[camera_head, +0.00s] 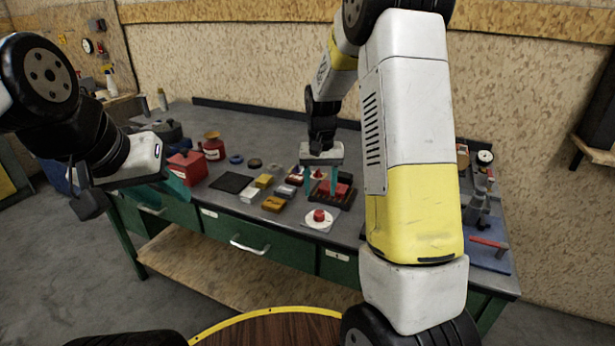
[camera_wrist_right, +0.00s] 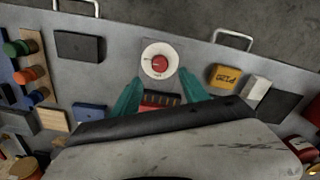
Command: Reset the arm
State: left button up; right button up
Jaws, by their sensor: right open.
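My right gripper (camera_head: 320,191) hangs over the workbench with its teal fingers pointing down and apart. In the right wrist view the fingers (camera_wrist_right: 160,88) are spread, with nothing visibly gripped. A dark tray with red pieces (camera_head: 341,191) lies below and close to them; in the right wrist view a dark slotted piece with red (camera_wrist_right: 160,102) shows between the fingers, partly hidden by the gripper body.
A white round dial with a red knob (camera_head: 319,218) sits at the front edge, also in the right wrist view (camera_wrist_right: 160,61). Yellow boxes (camera_head: 273,203), a black pad (camera_head: 231,183), a red box (camera_head: 188,166) and a blue board (camera_head: 490,254) crowd the workbench (camera_head: 345,239).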

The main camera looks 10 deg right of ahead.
jog(key=s+a+r+n+t+y, duration=0.15)
jog(key=s+r+t, duration=0.25)
jog(key=s+r, duration=1.25)
jog(key=s+r+t, duration=0.2)
jog(key=s, duration=0.6)
jog(key=shift+a+r+n+y, duration=0.2)
jog(key=shift+a+n+y, duration=0.15)
jog(key=shift+a+n, duration=0.1)
